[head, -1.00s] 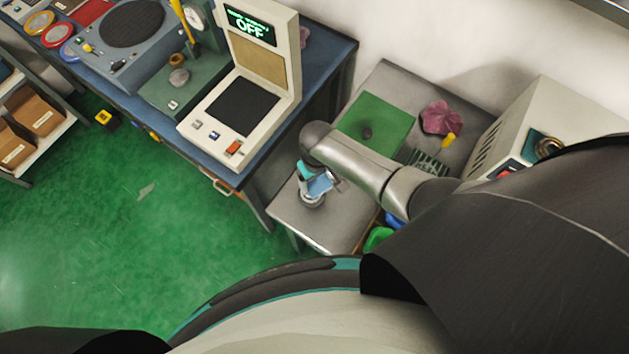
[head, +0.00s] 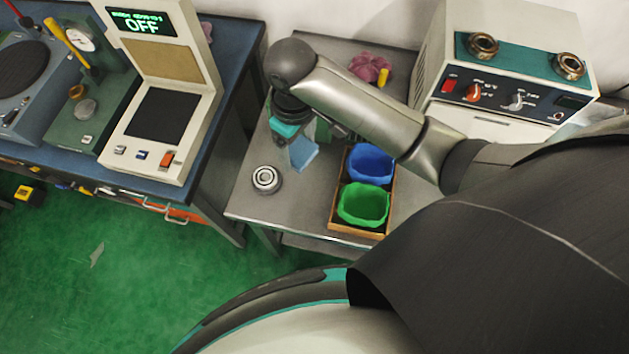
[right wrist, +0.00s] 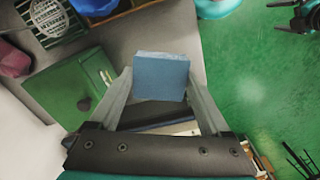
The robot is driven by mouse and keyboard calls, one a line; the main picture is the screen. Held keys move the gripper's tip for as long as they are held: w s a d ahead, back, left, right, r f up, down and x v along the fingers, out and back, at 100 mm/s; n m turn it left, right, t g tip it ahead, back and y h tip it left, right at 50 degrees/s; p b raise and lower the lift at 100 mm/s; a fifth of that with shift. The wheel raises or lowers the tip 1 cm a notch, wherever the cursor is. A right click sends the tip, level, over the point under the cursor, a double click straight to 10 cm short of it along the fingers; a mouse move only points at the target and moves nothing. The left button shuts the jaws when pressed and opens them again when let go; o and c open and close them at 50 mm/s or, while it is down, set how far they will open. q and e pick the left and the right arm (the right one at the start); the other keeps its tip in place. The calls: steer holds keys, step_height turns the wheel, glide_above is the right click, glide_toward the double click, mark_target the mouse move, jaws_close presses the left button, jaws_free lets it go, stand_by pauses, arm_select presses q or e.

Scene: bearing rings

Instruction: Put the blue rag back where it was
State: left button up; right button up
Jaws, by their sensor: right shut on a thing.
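The blue rag (head: 304,152) hangs below my right gripper (head: 298,138) in the head view, over the grey side table (head: 232,200). In the right wrist view it is a flat blue block (right wrist: 160,75) between the two fingertips (right wrist: 160,88), which are shut on it. Whether its lower edge touches the table I cannot tell. A steel bearing ring (head: 266,180) sits on the table, left of the rag and apart from it. My left gripper is not in view.
A wooden tray with a blue bin (head: 370,164) and a green bin (head: 363,204) stands right of the rag. A pink rag (head: 370,68) lies at the back. The panelled machine (head: 510,95) stands at right. The table's front left is clear around the ring.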

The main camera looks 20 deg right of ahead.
steer(key=shift+s+d, duration=0.15)
steer(key=shift+s, duration=0.05)
steer(key=b, duration=0.4)
glide_above(305, 193)
step_height(305, 193, down, 16)
steer(key=shift+f+b, duration=0.55)
steer(key=shift+f, duration=1.2)
steer(key=shift+f, duration=0.15)
steer(key=o, duration=1)
step_height(305, 193, up, 12)
steer(key=p, duration=0.3)
